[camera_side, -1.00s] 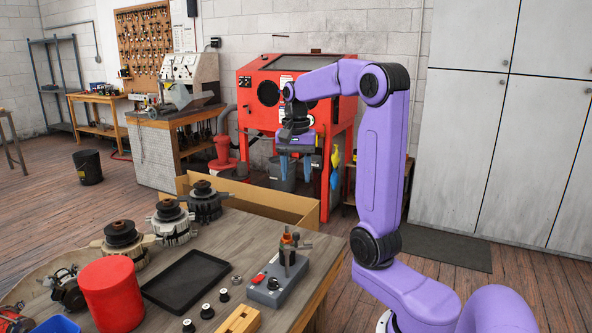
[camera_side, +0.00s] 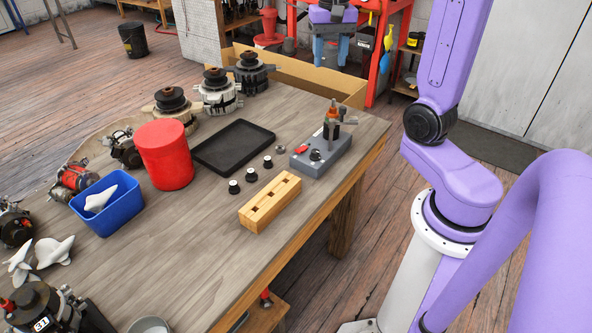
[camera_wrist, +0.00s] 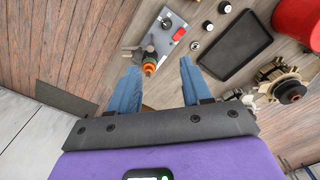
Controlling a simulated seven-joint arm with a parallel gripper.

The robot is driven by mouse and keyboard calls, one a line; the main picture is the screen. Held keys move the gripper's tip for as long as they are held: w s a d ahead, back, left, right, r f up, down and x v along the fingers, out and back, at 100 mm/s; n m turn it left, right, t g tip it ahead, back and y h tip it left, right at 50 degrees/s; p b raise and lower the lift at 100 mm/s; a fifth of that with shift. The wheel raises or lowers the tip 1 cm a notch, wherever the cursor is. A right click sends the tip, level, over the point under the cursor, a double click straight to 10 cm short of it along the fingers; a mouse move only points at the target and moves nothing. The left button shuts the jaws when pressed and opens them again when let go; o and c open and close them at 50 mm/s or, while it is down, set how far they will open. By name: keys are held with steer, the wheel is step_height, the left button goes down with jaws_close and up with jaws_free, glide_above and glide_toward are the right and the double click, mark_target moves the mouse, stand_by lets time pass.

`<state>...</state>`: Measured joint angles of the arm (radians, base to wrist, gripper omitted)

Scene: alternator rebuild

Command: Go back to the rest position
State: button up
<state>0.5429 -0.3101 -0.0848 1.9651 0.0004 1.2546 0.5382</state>
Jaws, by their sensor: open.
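My gripper (camera_side: 331,50) hangs at the top of the side view, above and beyond the far edge of the workbench (camera_side: 205,262). Its two blue fingers point down, apart and with nothing between them. In the wrist view my gripper (camera_wrist: 158,88) also shows its blue fingers spread and empty. Past the fingertips lies the grey test box (camera_wrist: 165,35) with an orange-topped post (camera_wrist: 149,65). The gripper touches nothing that I can see.
On the bench stand a black tray (camera_side: 233,147), a red canister (camera_side: 165,155), a wooden block with holes (camera_side: 270,202), a blue bin (camera_side: 107,203), the grey box (camera_side: 321,158) and several alternators. A cardboard box (camera_side: 290,74) stands behind the bench. Floor lies right of it.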

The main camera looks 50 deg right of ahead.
steer(key=s+a+f+n, duration=0.2)
steer(key=s+a+n, duration=0.1)
steer(key=a+n, duration=0.4)
steer(key=s+a+f+n, duration=0.3)
steer(key=s+a+n, duration=0.2)
steer(key=s+n, duration=0.2)
steer(key=s+a+f+n, duration=0.3)
steer(key=s+a+n, duration=0.3)
steer(key=s, duration=0.5)
steer(key=shift+a+f+n, duration=0.2)
steer(key=shift+f+n, duration=0.15)
steer(key=shift+n, duration=0.35)
